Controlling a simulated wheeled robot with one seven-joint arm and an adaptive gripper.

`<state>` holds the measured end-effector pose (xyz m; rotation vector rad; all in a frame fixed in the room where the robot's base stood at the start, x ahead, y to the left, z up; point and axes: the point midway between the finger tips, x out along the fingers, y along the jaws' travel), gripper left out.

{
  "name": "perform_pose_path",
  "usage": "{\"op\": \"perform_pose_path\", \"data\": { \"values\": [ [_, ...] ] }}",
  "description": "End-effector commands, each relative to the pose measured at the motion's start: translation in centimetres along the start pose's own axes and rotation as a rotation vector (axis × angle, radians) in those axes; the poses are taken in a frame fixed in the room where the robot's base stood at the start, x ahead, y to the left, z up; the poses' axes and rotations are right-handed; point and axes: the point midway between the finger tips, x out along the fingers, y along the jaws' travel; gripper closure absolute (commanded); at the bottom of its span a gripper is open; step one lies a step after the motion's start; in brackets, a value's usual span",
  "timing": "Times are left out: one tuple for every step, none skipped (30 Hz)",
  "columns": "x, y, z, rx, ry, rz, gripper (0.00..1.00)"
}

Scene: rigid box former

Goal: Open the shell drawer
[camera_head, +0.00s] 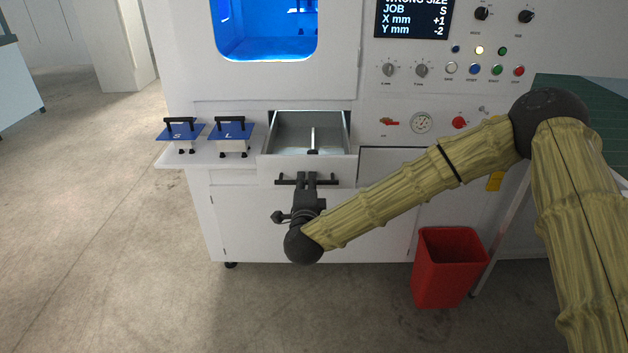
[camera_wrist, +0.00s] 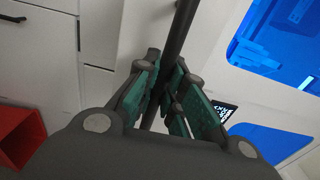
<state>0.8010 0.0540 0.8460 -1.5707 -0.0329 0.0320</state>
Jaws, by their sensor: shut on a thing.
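The shell drawer (camera_head: 268,146) is a white-fronted metal drawer in the machine's front, pulled out, with its grey inside showing from above. A thin upright piece with a dark foot stands inside it. Its dark bar handle (camera_head: 330,182) runs across the front. My gripper (camera_head: 306,184) is at the middle of this handle, shut on it. In the wrist view the dark bar (camera_wrist: 178,40) passes between the green-padded fingers of my gripper (camera_wrist: 168,92). The gripper hides the middle of the handle.
Blue-topped blocks S (camera_head: 181,134) and L (camera_head: 232,132) with black handles stand on a white side shelf (camera_head: 180,160) left of the drawer. A red bin (camera_head: 445,268) stands on the floor at right. A screen (camera_head: 412,18) reads "WRONG SIZE". Floor at left is clear.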

Motion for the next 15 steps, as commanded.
{"op": "perform_pose_path", "data": {
  "values": [
    [-0.01,0.09,-0.05,0.000,0.001,0.001,1.00],
    [-0.01,0.09,-0.05,0.000,0.001,0.001,1.00],
    [-0.01,0.09,-0.06,0.000,0.001,0.001,1.00],
    [-0.01,0.09,-0.06,0.000,0.001,0.002,1.00],
    [-0.01,0.09,-0.07,0.000,0.001,0.002,1.00],
    [-0.01,0.09,-0.07,0.000,0.001,0.001,1.00],
    [-0.01,0.09,-0.08,0.000,0.001,0.002,0.87],
    [-0.01,0.08,-0.08,0.000,0.001,0.002,0.82],
    [-0.01,0.08,-0.09,0.000,0.001,0.002,0.74],
    [-0.01,0.07,-0.10,0.000,0.001,0.001,0.69],
    [-0.01,0.07,-0.11,0.000,0.001,0.001,0.67],
    [-0.01,0.06,-0.13,0.000,0.001,0.001,0.67],
    [-0.01,0.05,-0.13,0.000,0.001,0.001,0.67],
    [-0.01,0.04,-0.14,0.000,0.001,0.001,0.67],
    [0.00,0.04,-0.16,0.000,0.001,0.001,0.67]
  ]
}}
